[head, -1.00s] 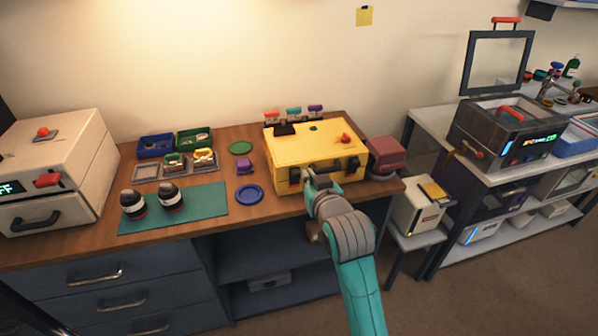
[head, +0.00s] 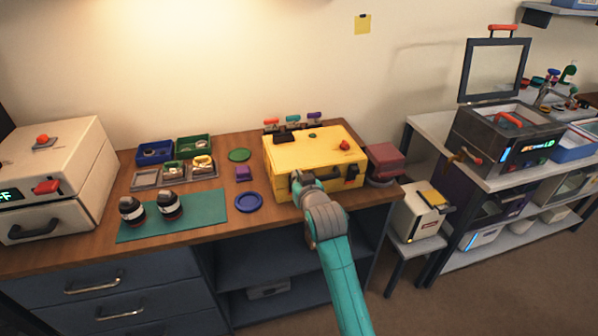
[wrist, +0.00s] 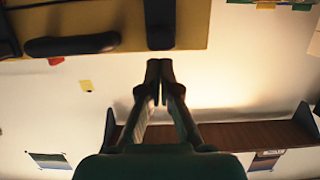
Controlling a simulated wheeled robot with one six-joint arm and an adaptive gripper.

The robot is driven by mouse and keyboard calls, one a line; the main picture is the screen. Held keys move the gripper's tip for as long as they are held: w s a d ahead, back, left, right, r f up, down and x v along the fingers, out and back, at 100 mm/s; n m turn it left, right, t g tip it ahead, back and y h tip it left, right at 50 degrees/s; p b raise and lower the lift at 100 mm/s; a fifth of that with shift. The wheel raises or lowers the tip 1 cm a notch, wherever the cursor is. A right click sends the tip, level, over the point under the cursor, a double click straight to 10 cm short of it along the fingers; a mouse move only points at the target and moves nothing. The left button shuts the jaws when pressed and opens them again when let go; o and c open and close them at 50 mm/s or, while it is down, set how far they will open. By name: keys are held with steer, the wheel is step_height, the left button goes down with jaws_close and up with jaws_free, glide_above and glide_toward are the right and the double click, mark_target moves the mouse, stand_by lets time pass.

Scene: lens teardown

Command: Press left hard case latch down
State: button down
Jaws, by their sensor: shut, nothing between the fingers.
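The yellow hard case (head: 312,156) stands shut near the right end of the wooden workbench. Its front carries a dark handle and a dark right latch (head: 352,174). My gripper (head: 296,178) is at the left part of the case front and largely covers the left latch in the head view. In the wrist view, the case front (wrist: 210,22) fills the top, with the dark left latch (wrist: 160,22) directly ahead of my fingertips (wrist: 160,68) and the handle (wrist: 72,44) to its left. The fingers are closed together and empty. I cannot tell whether they touch the latch.
A blue round dish (head: 249,202) and a small purple block (head: 243,173) lie left of the case. Two dark lenses stand on a green mat (head: 205,212). A reddish box (head: 384,161) stands close to the case's right side.

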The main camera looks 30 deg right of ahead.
steer(key=shift+f, duration=0.3)
steer(key=shift+f, duration=1.4)
